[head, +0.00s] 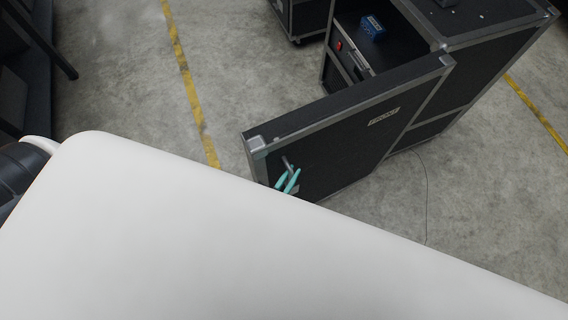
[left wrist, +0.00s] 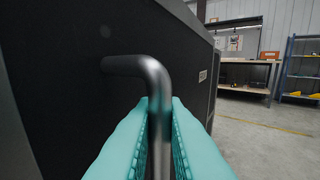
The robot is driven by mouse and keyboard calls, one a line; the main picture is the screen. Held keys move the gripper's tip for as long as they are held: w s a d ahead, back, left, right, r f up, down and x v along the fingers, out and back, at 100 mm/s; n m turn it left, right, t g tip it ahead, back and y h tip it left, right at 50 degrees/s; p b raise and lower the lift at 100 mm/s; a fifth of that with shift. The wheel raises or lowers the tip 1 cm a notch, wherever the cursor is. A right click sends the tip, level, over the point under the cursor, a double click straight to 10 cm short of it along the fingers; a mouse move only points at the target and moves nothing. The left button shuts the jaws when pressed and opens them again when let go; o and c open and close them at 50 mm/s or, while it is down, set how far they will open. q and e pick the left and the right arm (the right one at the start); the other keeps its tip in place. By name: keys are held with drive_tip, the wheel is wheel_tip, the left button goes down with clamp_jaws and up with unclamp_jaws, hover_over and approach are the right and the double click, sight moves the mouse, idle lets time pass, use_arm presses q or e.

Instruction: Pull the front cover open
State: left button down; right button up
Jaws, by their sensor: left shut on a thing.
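The front cover (head: 345,150) is a black panel with metal edging and a small "FRONT" label. It stands swung out from the black case (head: 485,55), and the case's inside shows behind it. A bent metal handle (left wrist: 152,75) sticks out of the cover, whose dark face (left wrist: 60,80) fills the left of the left wrist view. My left gripper (head: 289,181) has teal fingers, shut around the handle; they also show in the left wrist view (left wrist: 159,135). My white arm hides the lower part of the head view. My right gripper is not in view.
A blue box (head: 373,28) sits inside the case opening. Another dark case (head: 303,15) stands behind. Grey concrete floor with yellow lines is clear left of the cover. A thin cable (head: 426,195) lies on the floor at right. A workbench (left wrist: 240,80) stands far off.

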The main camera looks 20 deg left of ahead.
use_arm(q)
drive_tip(key=shift+d+r, duration=0.15)
drive_tip(key=shift+d, duration=0.05)
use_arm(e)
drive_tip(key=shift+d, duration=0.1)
use_arm(q)
drive_tip(key=shift+w, duration=0.1)
drive_tip(key=c, duration=1.6)
unclamp_jaws()
drive_tip(key=shift+c, duration=0.2)
drive_tip(key=shift+o, duration=0.6)
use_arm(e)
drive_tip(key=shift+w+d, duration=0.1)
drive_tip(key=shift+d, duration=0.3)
